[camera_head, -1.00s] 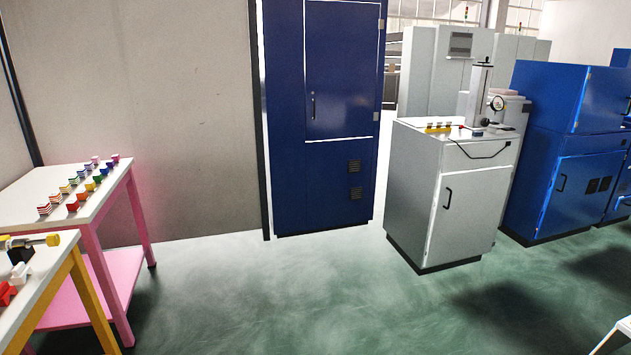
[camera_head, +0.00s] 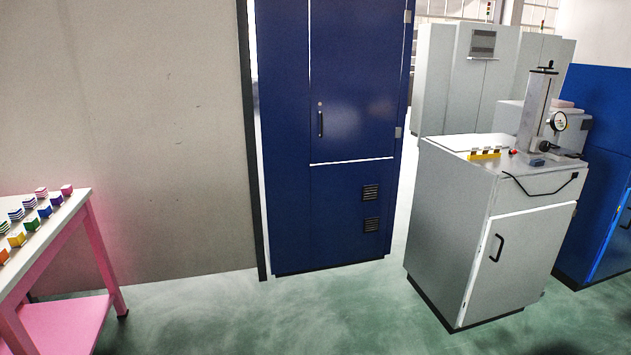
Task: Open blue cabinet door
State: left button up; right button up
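Hinges show on the right edge. Two vent grilles are on the panel below. The cabinet's top is cut off by the frame. Neither of my grippers shows.
A grey cabinet (camera_head: 455,225) with a gauge stand (camera_head: 540,110) on top stands at right, nearer than the blue one. A pink-legged table (camera_head: 75,215) with coloured blocks is at left. Another blue cabinet (camera_head: 600,180) is at far right. Green floor (camera_head: 270,320) ahead is clear.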

aim_at(356, 46)
jog(key=i, duration=1.75)
